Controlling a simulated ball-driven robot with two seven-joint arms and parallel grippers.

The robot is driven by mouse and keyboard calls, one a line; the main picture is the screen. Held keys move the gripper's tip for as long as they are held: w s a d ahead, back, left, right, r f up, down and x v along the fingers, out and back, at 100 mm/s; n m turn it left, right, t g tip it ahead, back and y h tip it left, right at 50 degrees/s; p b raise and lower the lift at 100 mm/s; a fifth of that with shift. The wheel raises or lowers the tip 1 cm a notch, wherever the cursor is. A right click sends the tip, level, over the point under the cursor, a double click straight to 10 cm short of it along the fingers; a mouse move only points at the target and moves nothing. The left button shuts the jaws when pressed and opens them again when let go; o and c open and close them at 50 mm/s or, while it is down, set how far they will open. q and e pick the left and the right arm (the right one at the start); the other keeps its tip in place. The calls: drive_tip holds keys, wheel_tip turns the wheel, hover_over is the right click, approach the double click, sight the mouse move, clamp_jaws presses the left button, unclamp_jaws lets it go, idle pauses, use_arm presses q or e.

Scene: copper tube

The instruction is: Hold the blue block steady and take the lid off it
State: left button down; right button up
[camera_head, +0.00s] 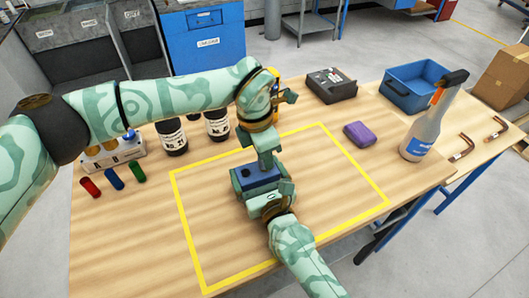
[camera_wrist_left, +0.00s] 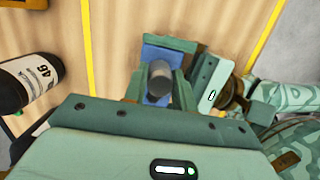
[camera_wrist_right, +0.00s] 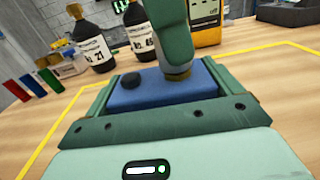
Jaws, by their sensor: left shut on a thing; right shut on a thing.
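The blue block (camera_head: 255,178) sits inside the yellow rectangle on the table. My right gripper (camera_head: 264,190) is shut on it from the near side; in the right wrist view the block (camera_wrist_right: 140,97) fills the space between the fingers. A dark round knob (camera_wrist_right: 131,79) shows on the block's top left. My left gripper (camera_head: 267,160) points down from above and is shut on a small grey cylindrical piece (camera_wrist_left: 160,84), seemingly the lid's handle, over the block. A tan band (camera_wrist_right: 178,74) shows under its finger. The lid's seam is hidden, so I cannot tell whether it is raised.
Two black bottles (camera_head: 171,138) and red, blue and green pieces (camera_head: 114,179) lie to the left. The rectangle's right part is clear.

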use_arm(q)
drive_tip(key=shift+r, duration=0.95)
drive_tip(key=shift+r, duration=0.1)
drive_tip(key=shift+r, duration=1.95)
use_arm(e)
drive_tip(key=o, duration=1.1)
